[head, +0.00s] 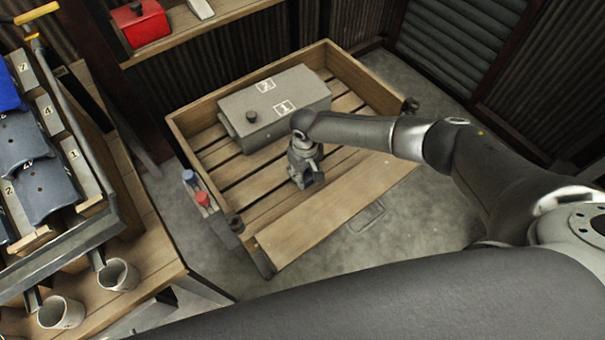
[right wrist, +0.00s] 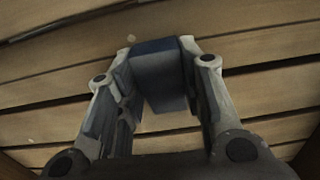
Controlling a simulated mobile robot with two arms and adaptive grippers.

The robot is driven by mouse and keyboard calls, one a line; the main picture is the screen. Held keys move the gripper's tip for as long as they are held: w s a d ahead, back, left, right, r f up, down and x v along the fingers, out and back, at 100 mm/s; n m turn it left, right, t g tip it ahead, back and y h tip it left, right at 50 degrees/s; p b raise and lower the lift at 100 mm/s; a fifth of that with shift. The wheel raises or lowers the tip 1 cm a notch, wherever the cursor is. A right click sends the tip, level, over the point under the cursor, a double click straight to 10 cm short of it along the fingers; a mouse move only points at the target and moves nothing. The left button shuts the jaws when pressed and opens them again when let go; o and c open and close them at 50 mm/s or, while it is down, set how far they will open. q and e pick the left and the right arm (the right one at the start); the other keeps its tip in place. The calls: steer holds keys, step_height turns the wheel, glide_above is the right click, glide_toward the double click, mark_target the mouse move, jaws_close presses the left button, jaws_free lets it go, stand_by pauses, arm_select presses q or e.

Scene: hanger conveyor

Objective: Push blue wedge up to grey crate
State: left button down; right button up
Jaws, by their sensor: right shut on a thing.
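The grey crate (head: 304,87), a box with a black knob and white number labels, lies in the back part of a wooden slatted bin in the head view. My right gripper (head: 308,180) is low in the bin, in front of the crate. In the right wrist view my right gripper (right wrist: 155,85) is shut on the dark blue wedge (right wrist: 158,70), over the wooden slats. In the head view the wedge is hidden by the gripper and wrist. Whether the wedge touches the crate cannot be told. My left gripper is not in view.
Bare slats lie left and right of my gripper. A rack with grey and blue pieces (head: 45,185) and two cups (head: 118,275) stand at left. A red box (head: 142,24) is on a back shelf.

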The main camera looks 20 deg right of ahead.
steer(key=shift+w, duration=0.1)
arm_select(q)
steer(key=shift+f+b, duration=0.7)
arm_select(e)
steer(key=shift+w+a, duration=0.3)
steer(key=shift+w, duration=0.4)
arm_select(q)
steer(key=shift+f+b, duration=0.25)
steer(key=shift+b, duration=0.05)
arm_select(e)
steer(key=shift+w+a, duration=0.1)
steer(key=shift+w, duration=0.2)
